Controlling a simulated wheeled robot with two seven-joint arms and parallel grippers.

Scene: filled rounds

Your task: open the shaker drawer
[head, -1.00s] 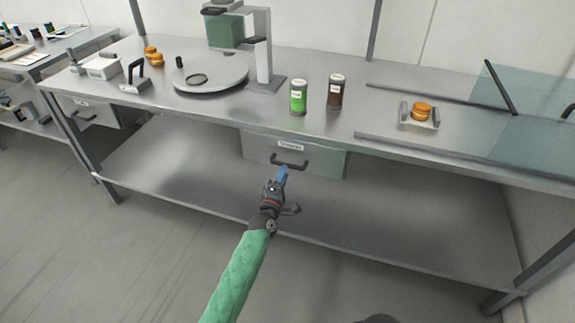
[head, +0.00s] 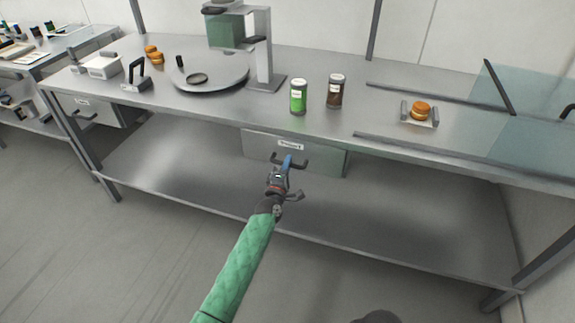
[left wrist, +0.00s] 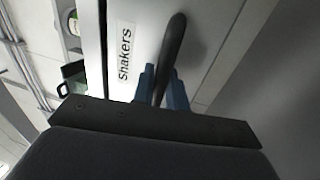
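The shaker drawer (head: 323,160) is a grey metal front under the middle of the bench, flush and closed. Its label reads "shakers" in the left wrist view (left wrist: 126,52). Its dark bar handle (head: 303,163) also shows in the left wrist view (left wrist: 174,38). My left gripper (head: 288,162) is at the handle. Its blue fingers (left wrist: 163,85) lie one on each side of the bar, very near it; whether they press on it I cannot tell. The finger bases are hidden behind the gripper body. My right gripper is not in view.
On the bench above stand a green shaker (head: 299,97), a brown shaker (head: 336,91), a round plate (head: 222,80) and a burger on a small tray (head: 421,112). Another drawer (head: 98,110) is at the left. A lower shelf (head: 400,215) runs beneath; its middle is bare.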

